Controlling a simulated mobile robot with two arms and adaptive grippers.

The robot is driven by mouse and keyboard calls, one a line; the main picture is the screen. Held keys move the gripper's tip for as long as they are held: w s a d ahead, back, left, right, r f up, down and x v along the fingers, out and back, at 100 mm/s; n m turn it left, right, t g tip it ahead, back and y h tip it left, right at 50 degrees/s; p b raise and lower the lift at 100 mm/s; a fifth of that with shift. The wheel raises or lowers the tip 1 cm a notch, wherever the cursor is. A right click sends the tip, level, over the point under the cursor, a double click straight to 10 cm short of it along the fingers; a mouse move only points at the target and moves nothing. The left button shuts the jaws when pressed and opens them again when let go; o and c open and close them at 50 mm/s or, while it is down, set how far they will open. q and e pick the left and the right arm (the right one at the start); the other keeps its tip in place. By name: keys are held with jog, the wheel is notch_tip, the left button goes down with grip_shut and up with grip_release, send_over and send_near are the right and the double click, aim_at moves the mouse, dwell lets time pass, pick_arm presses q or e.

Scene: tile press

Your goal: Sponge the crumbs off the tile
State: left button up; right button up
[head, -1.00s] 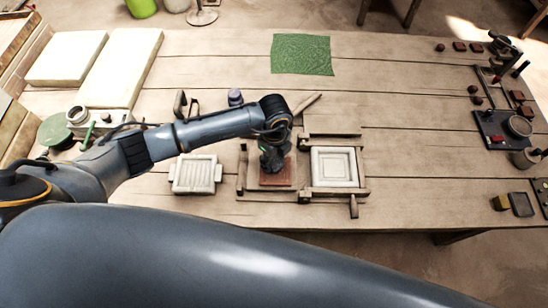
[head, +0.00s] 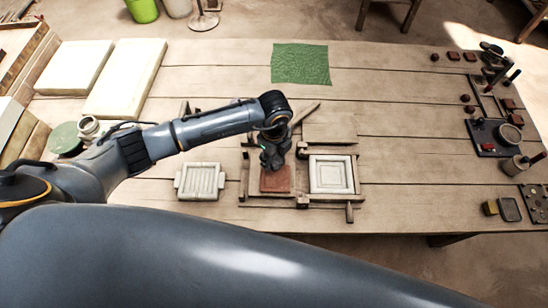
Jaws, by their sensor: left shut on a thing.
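The reddish-brown tile (head: 276,181) lies in the left bay of the wooden press frame (head: 303,201) at the front of the table. My left gripper (head: 273,163) points down over the far part of the tile. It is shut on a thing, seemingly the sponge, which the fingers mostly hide. I cannot tell whether that thing touches the tile. The crumbs are too small to make out. The right bay of the press holds a pale square mould (head: 331,174). My right gripper is not in view.
A pale ridged tray (head: 200,181) lies left of the press. A wooden board (head: 331,128) lies behind it. A green cloth (head: 300,63) lies at the back. Small tools and blocks line the right edge. The table between is clear.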

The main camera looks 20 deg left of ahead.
pick_arm(q)
jog(key=b, duration=0.4)
send_over(278, 179)
notch_tip(278, 179, down, 6)
jog(key=shift+s+r, duration=0.1)
jog(key=shift+f+b, duration=0.85)
jog(key=shift+f, duration=0.3)
dwell(0.5)
